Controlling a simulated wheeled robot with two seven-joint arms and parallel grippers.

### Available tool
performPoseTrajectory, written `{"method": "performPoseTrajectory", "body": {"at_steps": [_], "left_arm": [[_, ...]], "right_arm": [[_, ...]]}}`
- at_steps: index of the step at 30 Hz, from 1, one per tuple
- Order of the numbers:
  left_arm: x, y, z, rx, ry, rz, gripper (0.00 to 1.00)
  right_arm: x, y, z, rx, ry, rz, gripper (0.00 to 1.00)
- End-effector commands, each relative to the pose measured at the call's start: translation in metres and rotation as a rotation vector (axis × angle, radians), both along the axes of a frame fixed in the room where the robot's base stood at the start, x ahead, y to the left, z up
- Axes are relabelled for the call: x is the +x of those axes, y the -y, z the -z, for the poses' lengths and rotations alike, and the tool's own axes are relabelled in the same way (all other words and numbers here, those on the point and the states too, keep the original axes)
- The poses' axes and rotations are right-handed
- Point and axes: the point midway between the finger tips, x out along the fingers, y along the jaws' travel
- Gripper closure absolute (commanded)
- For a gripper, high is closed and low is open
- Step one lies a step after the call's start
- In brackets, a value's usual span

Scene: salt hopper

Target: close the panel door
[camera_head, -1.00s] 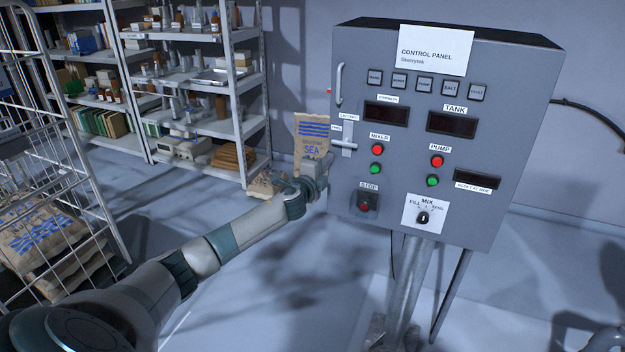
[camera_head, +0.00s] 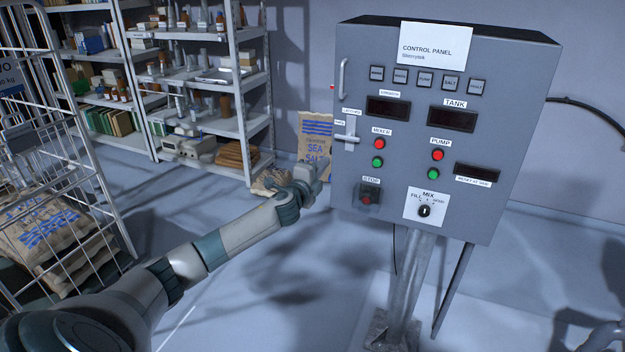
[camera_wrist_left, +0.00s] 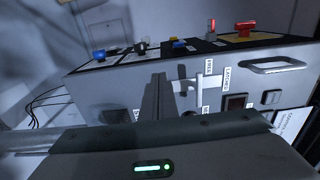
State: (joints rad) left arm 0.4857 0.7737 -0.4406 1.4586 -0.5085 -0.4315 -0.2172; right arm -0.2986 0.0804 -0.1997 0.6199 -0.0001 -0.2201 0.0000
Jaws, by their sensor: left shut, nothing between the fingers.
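The grey control panel door (camera_head: 400,165) faces me, and I see no gap along its left edge in the head view. Its pull handle (camera_head: 343,80) is at the upper left. The latch lever (camera_head: 346,138) below it points sideways; the latch also shows in the left wrist view (camera_wrist_left: 185,85). My left gripper (camera_head: 321,168) is shut and empty, just left of the door's edge and below the latch. In the left wrist view its fingers (camera_wrist_left: 158,95) stand in front of the panel beside the latch. Whether they touch it I cannot tell.
A sea salt sack (camera_head: 315,135) stands behind the gripper. Shelves (camera_head: 195,75) line the back left, and a wire cage cart (camera_head: 55,190) with sacks stands at the left. The panel's post (camera_head: 410,285) rises from the floor.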

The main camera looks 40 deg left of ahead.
Motion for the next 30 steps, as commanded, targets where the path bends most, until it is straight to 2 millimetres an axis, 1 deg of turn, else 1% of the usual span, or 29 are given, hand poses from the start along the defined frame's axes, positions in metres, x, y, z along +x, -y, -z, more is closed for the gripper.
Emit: {"method": "performPoseTrajectory", "body": {"at_steps": [5, 12, 16, 21, 30], "left_arm": [[-0.019, 0.004, 0.002, 0.002, 0.0, 0.001, 1.0], [-0.051, 0.012, 0.003, 0.002, -0.001, 0.002, 1.0], [-0.064, 0.015, 0.002, 0.001, 0.0, 0.001, 1.0], [-0.073, 0.017, 0.001, 0.002, -0.001, 0.0, 1.0], [-0.074, 0.017, 0.0, 0.001, 0.0, 0.0, 1.0]], "right_arm": [[0.002, -0.001, 0.008, 0.001, 0.003, 0.0, 1.0], [0.0, -0.001, 0.018, 0.001, 0.0, 0.0, 1.0], [-0.001, -0.001, 0.023, 0.001, 0.0, 0.0, 1.0], [-0.001, -0.001, 0.025, 0.001, 0.0, 0.0, 1.0], [-0.001, -0.001, 0.024, 0.001, -0.001, 0.0, 1.0]]}}
